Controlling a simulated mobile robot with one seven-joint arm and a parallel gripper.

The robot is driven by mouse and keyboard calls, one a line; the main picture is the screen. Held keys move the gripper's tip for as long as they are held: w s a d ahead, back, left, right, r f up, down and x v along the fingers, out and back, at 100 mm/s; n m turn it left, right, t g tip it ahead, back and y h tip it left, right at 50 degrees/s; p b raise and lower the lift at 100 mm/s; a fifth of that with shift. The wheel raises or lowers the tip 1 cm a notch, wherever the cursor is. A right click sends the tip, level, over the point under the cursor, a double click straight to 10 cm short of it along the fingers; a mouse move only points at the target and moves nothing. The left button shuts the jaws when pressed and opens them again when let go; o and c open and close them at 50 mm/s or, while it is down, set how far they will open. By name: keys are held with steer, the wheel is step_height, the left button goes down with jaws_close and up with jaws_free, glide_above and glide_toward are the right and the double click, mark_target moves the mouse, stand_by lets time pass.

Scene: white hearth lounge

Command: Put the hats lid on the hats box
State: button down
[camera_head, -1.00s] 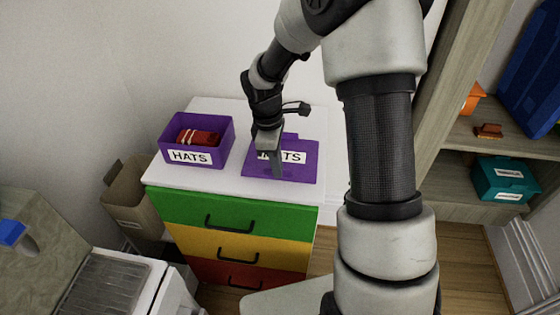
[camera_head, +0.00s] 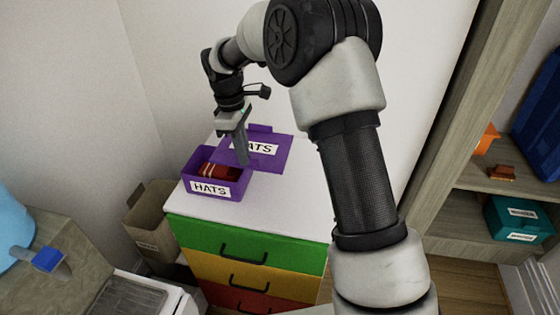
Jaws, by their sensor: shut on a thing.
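The purple hats box (camera_head: 235,184) stands open on the white top of the drawer unit, with a white HATS label on its front. A red striped item lies inside it. The flat purple hats lid (camera_head: 272,158), also labelled HATS, is held by my gripper (camera_head: 241,158). The lid appears raised and overlaps the back right part of the box in the view. The gripper fingers point down and hide part of the lid's label. I cannot tell whether the lid touches the box rim.
The drawer unit (camera_head: 247,248) has green, yellow and red drawers with black handles. Its white top (camera_head: 290,205) is clear on the right. A brown open bin (camera_head: 150,215) stands at left. A wooden shelf with a teal box (camera_head: 521,220) is at right.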

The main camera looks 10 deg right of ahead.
steer(key=w+a+r+p, duration=0.2)
steer(key=w+a+p, duration=0.1)
steer(key=a, duration=0.9)
step_height(320, 180, down, 7)
steer(key=b, duration=0.4)
steer(key=shift+s, duration=0.15)
steer(key=shift+d, duration=0.1)
steer(key=c, duration=1.8)
jaws_free()
steer(key=shift+c, duration=0.2)
steer(key=shift+r, duration=0.1)
